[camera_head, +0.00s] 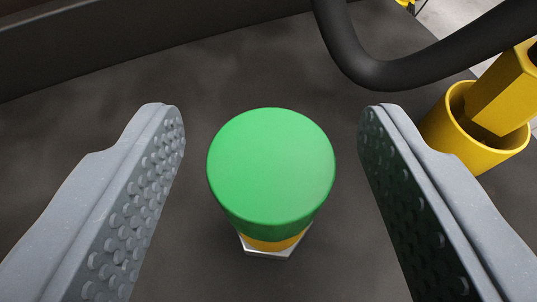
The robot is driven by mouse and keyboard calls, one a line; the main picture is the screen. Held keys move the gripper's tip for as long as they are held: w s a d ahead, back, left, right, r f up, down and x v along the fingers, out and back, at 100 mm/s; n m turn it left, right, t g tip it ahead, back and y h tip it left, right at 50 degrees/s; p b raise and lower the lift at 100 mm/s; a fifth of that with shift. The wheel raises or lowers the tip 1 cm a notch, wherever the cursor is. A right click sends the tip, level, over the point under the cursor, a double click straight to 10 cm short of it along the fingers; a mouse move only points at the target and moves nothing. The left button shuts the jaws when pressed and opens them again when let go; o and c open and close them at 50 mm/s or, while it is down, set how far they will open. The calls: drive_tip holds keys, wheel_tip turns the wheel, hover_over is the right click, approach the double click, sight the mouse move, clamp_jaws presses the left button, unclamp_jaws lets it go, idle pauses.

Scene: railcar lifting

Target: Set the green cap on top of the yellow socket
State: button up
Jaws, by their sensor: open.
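The green cap (271,167) is a round, flat-topped piece in the middle of the view. It sits over the yellow socket (272,244), of which only a thin yellow band shows below the cap's near edge. A silver hex base (268,253) shows under that band. My gripper (272,112) is open, with one grey studded finger on each side of the cap. There is a clear gap between the cap and both fingers. Most of the socket is hidden beneath the cap.
A yellow cup-like holder (463,147) with a yellow block (503,90) stands at the right, beyond the right finger. A thick black curved tube (385,73) crosses the upper right. A dark wall (130,40) runs along the upper left. The dark floor around the cap is clear.

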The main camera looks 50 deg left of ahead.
drive_tip(key=v, duration=1)
drive_tip(key=shift+b, duration=0.45)
drive_tip(key=w+d+r+m+t+h, duration=0.2)
drive_tip(key=d+r+h, duration=0.15)
drive_tip(key=r, duration=0.65)
drive_tip(key=w+d+r+m+t+h, duration=0.1)
drive_tip(key=d+r+t+h, duration=0.3)
drive_tip(key=r, duration=0.6)
drive_tip(key=w+d+r+m+t+h, duration=0.15)
drive_tip(key=d+r, duration=0.35)
drive_tip(key=r, duration=0.5)
drive_tip(key=s+r+m+g+h, duration=0.1)
drive_tip(key=s+r+m, duration=0.4)
drive_tip(key=s+r, duration=1.4)
drive_tip(key=shift+s+r, duration=0.15)
drive_tip(key=shift+r, duration=0.4)
